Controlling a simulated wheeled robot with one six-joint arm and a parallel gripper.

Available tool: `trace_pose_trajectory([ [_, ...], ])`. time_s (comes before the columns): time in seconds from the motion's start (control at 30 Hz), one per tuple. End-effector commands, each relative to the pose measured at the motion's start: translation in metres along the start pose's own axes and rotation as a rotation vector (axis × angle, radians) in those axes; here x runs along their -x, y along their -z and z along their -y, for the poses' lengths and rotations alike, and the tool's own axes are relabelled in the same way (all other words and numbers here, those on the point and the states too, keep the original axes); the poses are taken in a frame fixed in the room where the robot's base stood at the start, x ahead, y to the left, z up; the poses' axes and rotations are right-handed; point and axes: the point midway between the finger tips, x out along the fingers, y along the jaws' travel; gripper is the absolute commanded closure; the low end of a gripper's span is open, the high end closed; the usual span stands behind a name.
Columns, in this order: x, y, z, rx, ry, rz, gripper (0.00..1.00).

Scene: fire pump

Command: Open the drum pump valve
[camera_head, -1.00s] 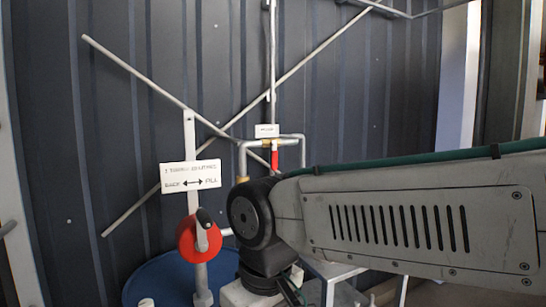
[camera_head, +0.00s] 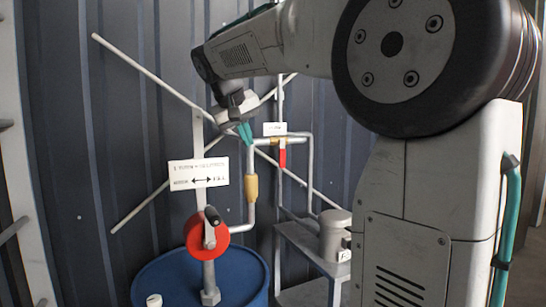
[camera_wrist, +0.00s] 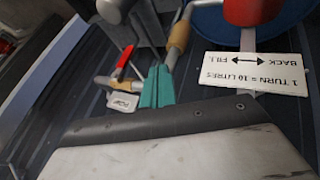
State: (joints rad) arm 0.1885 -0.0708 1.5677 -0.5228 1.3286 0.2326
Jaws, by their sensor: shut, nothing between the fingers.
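A small red valve handle (camera_head: 282,158) hangs straight down from the horizontal stretch of grey pipe, beneath a small white label (camera_head: 274,129). It also shows in the wrist view (camera_wrist: 125,59), left of my fingers. The drum pump has a red round body (camera_head: 207,238) with a dark-gripped crank and stands on a blue drum (camera_head: 177,276). My gripper (camera_head: 246,133) has teal fingers, shut and empty. It appears up and left of the red handle in the head view, apart from it. The fingers show in the wrist view (camera_wrist: 157,88), beside the pipe.
A white sign with a double arrow (camera_head: 198,173) is fixed to the pump's post. A yellowish pipe section (camera_head: 252,188) is below my gripper. A grey motor-like body (camera_head: 334,236) stands on a metal stand at right. Dark corrugated wall with crossed braces lies behind.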

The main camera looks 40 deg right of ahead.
Motion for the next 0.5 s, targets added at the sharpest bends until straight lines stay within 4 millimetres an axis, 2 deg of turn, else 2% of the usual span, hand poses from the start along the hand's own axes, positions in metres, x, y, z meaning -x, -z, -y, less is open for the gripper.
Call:
trace_pose_trajectory([
  [0.03, 0.0089, 0.0054, -0.0076, -0.018, -0.014, -0.020, 1.00],
  [0.1, 0.0134, 0.0079, -0.0135, -0.039, -0.032, -0.029, 1.00],
  [0.5, 0.0101, 0.0060, -0.0132, -0.050, -0.031, -0.023, 1.00],
])
